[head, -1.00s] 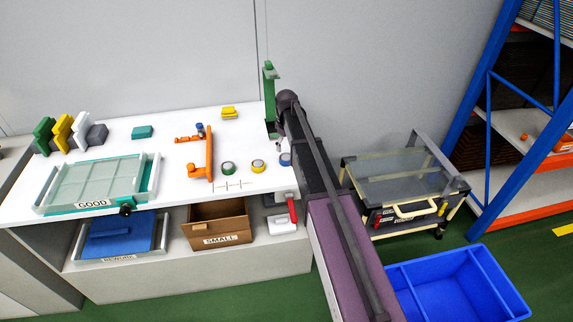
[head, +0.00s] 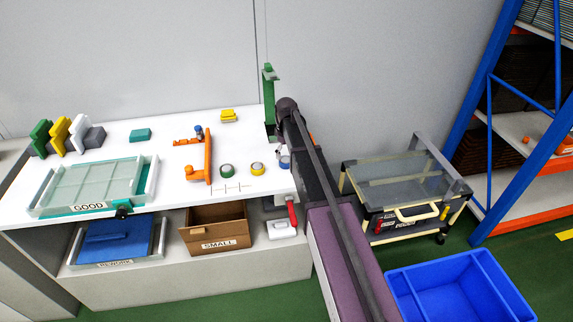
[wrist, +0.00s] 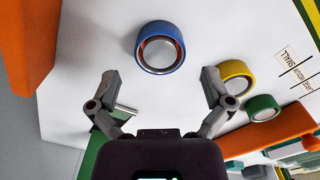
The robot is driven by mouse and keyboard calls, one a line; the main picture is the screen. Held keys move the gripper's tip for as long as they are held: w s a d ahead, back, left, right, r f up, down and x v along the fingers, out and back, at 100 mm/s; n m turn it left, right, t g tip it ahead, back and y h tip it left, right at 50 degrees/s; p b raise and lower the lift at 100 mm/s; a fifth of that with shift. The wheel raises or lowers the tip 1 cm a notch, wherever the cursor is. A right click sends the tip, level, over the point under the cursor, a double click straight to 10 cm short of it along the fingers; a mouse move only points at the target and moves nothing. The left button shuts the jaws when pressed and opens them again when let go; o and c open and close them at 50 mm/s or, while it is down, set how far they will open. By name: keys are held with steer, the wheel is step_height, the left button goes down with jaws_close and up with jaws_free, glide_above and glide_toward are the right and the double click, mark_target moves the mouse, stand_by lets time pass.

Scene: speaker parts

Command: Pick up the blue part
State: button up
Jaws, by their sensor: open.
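The blue part is a ring-shaped piece with a pale centre (wrist: 160,48), lying on the white table top. In the head view the blue part (head: 285,162) shows at the table's right end, partly hidden by my arm. My gripper (wrist: 160,76) is open and empty in the wrist view, its two fingers spread wide. The blue part lies just beyond the fingertips, about midway between them and apart from both. In the head view my gripper is hidden behind the arm.
A yellow ring (head: 257,168) and a green ring (head: 227,170) lie left of the blue part. A green stand (head: 269,100) rises close to my arm. An orange fixture (head: 208,157) stands farther left. A blue bin (head: 460,290) sits on the floor at right.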

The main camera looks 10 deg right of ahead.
mark_target(286, 160)
steer(key=shift+f+b, duration=1.85)
steer(key=shift+f, duration=0.35)
steer(key=shift+c, duration=0.2)
steer(key=c, duration=1.2)
steer(key=shift+o, duration=0.2)
steer(key=shift+r, duration=0.25)
step_height(286, 160, up, 3)
steer(key=p, duration=0.3)
steer(key=s+d+p, duration=0.1)
steer(key=s+d, duration=0.2)
steer(key=s, duration=0.4)
steer(key=s+d+r+p, duration=0.1)
steer(key=s+d, duration=0.2)
steer(key=s, duration=0.4)
steer(key=shift+s+d+r, duration=0.2)
steer(key=shift+d+r, duration=0.1)
steer(key=shift+d, duration=0.1)
steer(key=shift+s, duration=0.15)
